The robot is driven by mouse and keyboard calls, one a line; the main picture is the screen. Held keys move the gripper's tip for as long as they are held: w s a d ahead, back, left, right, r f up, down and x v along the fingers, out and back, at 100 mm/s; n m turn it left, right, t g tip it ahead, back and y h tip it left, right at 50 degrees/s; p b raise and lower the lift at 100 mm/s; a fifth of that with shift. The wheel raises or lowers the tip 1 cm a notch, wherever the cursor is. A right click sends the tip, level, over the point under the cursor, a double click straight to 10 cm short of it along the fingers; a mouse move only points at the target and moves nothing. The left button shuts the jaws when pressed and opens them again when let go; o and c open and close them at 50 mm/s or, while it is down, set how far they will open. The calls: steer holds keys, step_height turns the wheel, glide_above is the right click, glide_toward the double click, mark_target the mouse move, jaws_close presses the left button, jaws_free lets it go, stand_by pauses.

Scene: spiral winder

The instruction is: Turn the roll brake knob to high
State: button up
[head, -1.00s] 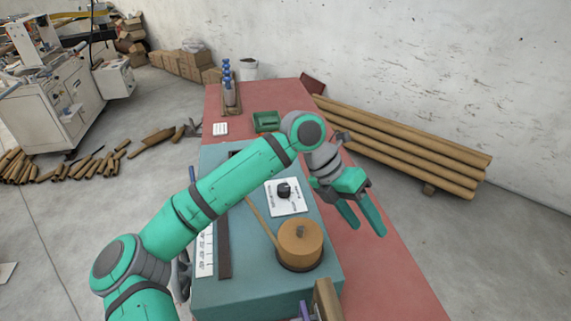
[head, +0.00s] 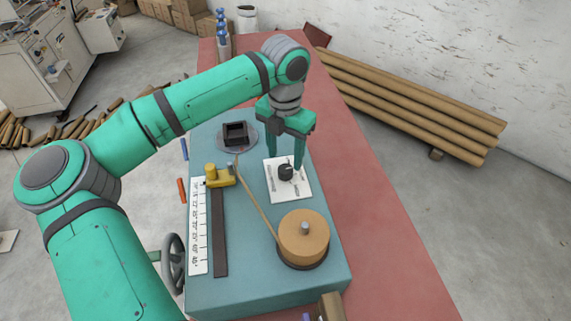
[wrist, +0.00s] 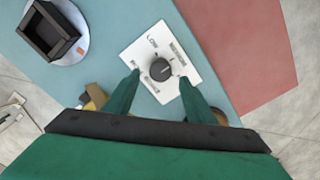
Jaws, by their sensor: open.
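The roll brake knob (head: 286,172) is a black round knob on a white label plate (head: 292,192) on the blue-green machine top. In the wrist view the knob (wrist: 160,69) sits at the middle of the plate (wrist: 183,45), with "LOW" printed at its upper left and other lettering around it, too small to read surely. My gripper (head: 285,166) points down above the plate, with green fingers apart. In the wrist view its fingertips (wrist: 159,76) lie either side of the knob's near edge. I cannot tell whether they touch it.
A tan roll (head: 303,235) stands in front of the plate, with a strip running from it to a yellow guide (head: 219,176). A dark square block (head: 240,133) sits on a round disc behind. A handwheel (head: 173,263) is at the left. The red table (head: 370,215) is clear at right.

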mark_target(285, 169)
steer(key=shift+f, duration=2.5)
steer(key=c, duration=1)
